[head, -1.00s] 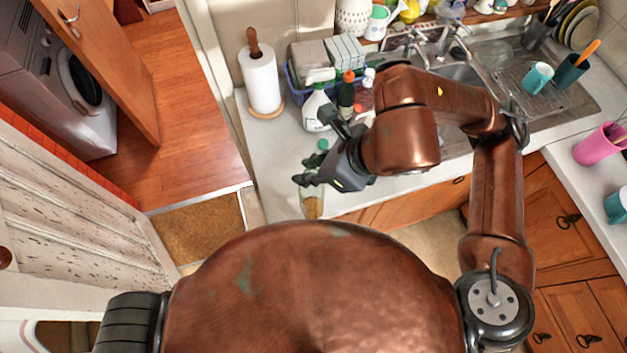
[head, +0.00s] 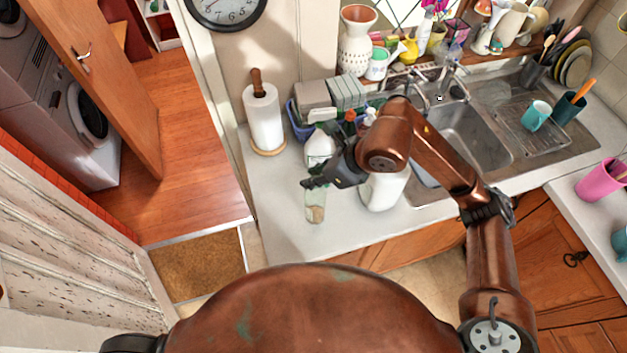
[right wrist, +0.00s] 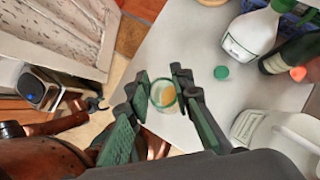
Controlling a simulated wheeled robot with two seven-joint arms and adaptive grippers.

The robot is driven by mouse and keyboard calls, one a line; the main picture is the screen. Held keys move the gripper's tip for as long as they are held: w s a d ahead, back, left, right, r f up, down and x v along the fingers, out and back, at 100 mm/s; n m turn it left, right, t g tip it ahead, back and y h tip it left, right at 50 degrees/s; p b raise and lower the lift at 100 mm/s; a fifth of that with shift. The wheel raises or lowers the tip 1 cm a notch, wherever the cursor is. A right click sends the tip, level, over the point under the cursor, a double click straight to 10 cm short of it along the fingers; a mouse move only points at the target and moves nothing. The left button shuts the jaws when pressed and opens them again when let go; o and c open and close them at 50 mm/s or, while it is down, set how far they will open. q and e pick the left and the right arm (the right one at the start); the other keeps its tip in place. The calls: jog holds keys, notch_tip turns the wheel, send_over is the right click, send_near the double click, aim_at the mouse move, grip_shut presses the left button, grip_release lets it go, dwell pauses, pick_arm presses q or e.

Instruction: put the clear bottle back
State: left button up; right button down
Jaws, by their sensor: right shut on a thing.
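The clear bottle (head: 315,206) is see-through, with something brownish at its bottom. It is upright over the counter's front left part; I cannot tell whether its base touches the counter. My right gripper (head: 313,184) is shut on its upper part. In the right wrist view, the fingers of my right gripper (right wrist: 160,88) are on both sides of the clear bottle (right wrist: 163,96), whose round greenish rim faces the camera. A dark gripper tip, seemingly my left gripper (right wrist: 97,104), shows small at the left of that view; its jaws are unclear.
A white spray bottle (head: 319,148), a dark bottle (right wrist: 292,52) and a large white jug (head: 385,190) stand close by. Behind are a paper towel roll (head: 264,118) and a blue basket (head: 297,125). The counter's left front is clear.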

aim_at(315, 199)
jog(key=shift+w+f, duration=0.2)
jog(key=shift+f, duration=0.05)
jog(key=f, duration=0.3)
jog(key=shift+w+f+p, duration=0.25)
jog(key=shift+f+p, duration=0.1)
jog(key=shift+f, duration=0.1)
jog(key=shift+f, duration=0.15)
jog(key=c, duration=1.7)
grip_release()
